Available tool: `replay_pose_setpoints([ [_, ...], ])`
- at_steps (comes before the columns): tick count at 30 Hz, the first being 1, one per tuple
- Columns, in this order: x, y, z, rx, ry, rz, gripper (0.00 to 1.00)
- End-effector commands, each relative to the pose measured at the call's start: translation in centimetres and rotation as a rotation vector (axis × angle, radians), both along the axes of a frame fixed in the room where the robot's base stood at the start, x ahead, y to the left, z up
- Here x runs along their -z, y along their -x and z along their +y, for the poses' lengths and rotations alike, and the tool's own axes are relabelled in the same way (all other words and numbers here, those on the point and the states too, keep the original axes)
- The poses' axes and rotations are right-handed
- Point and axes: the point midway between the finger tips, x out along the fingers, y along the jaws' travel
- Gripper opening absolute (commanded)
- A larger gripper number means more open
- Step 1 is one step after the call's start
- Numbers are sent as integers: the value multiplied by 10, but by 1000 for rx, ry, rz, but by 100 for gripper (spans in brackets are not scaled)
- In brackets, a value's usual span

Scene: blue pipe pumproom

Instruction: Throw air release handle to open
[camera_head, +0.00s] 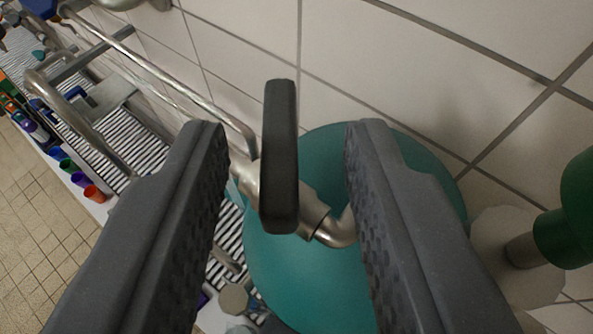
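The air release handle (279,155) is a black flat lever on a metal valve and elbow pipe (316,214). It stands near the middle of the head camera view, long side running up and down the picture. My gripper (287,140) is open, with one dark textured finger to the left of the handle and one to the right. Gaps show between the handle and both fingers, so neither appears to touch it. The left finger hides part of the pipework behind it. How far the fingertips are from the handle in depth is hard to tell.
A teal round vessel (420,185) lies behind the valve against the white tiled wall (400,70). Metal rails (165,78) run at upper left, above a striped grating (148,137) and several coloured cups (80,180). A green pipe part (560,238) stands at right.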

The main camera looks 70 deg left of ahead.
Motion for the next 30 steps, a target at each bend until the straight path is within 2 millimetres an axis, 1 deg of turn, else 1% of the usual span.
replay_pose_setpoints([
  [1, -2, 2, -11, 4, -3, -2, 32],
  [9, -23, 20, -59, 3, -1, -2, 32],
  [15, -35, 28, -84, 5, 1, -3, 32],
  [21, -40, 32, -94, 1, 2, -1, 32],
  [30, -41, 33, -95, 2, 2, 0, 32],
])
